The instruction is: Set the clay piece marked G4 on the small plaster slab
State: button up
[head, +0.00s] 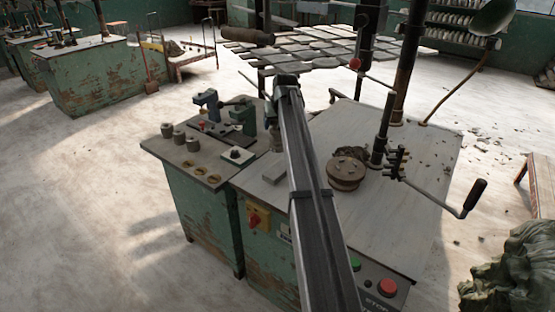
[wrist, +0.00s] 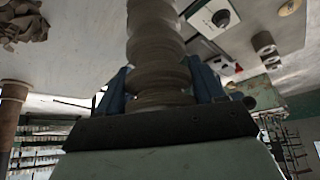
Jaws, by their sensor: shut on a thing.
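My gripper (wrist: 160,84) shows in the wrist view with its blue fingers on both sides of a ribbed, grey-brown clay piece (wrist: 156,45). It is shut on this piece, which runs up to the top edge of the view. No G4 mark is readable on it. In the head view my own dark arm link hides most of the gripper and the held piece. A small pale slab (head: 276,172), probably the plaster slab, lies flat on the bench just left of the arm link, with nothing seen on it.
Several small clay cylinders (head: 179,137) stand on the left cabinet top, near a knob box (head: 237,155). A round brown disc stack (head: 346,172) and dark clay scraps (head: 350,153) sit right of the arm. A crank post (head: 382,135) rises there. The bench's front right (head: 395,240) is clear.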

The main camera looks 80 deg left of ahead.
aim_at(277, 145)
jog(key=shift+f, duration=4.65)
jog(key=shift+f, duration=0.15)
jog(key=o, duration=1.5)
jog(key=v, duration=1.2)
